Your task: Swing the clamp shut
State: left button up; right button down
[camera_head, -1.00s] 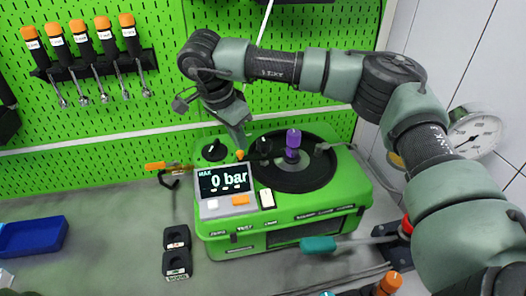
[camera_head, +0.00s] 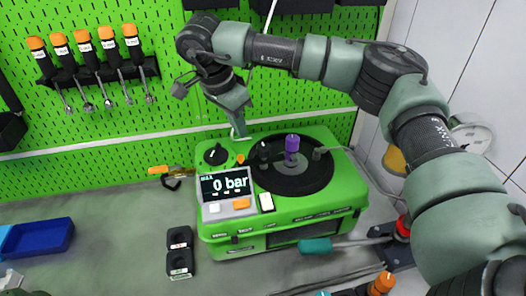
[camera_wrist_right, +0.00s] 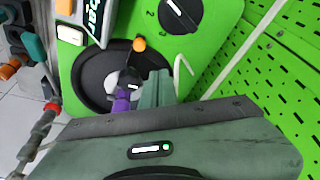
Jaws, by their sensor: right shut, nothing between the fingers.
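The green pump testbench (camera_head: 285,222) stands on the bench with a black round plate (camera_head: 310,178) on top. A purple-capped post (camera_head: 292,148) stands upright at the plate's middle, with a small black part (camera_head: 263,153) beside it. A small orange knob (camera_head: 240,159) sits at the plate's edge; it also shows in the right wrist view (camera_wrist_right: 139,44). I cannot tell for sure which part is the clamp or how far it is swung. My right gripper (camera_head: 242,133) is shut and empty, above and behind the orange knob. In the wrist view its fingers (camera_wrist_right: 158,88) partly cover the plate.
The display (camera_head: 227,184) reads 0 bar. A teal-handled lever (camera_head: 316,245) lies along the front. Black blocks (camera_head: 180,252) and a blue tray (camera_head: 42,238) lie left. A green pegboard (camera_head: 90,145) with several orange-handled tools closes the back. The bench between tray and blocks is clear.

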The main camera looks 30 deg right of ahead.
notch_tip(320, 180, up, 4)
jog(key=shift+r+p, duration=0.1)
jog(key=shift+p, duration=1.05)
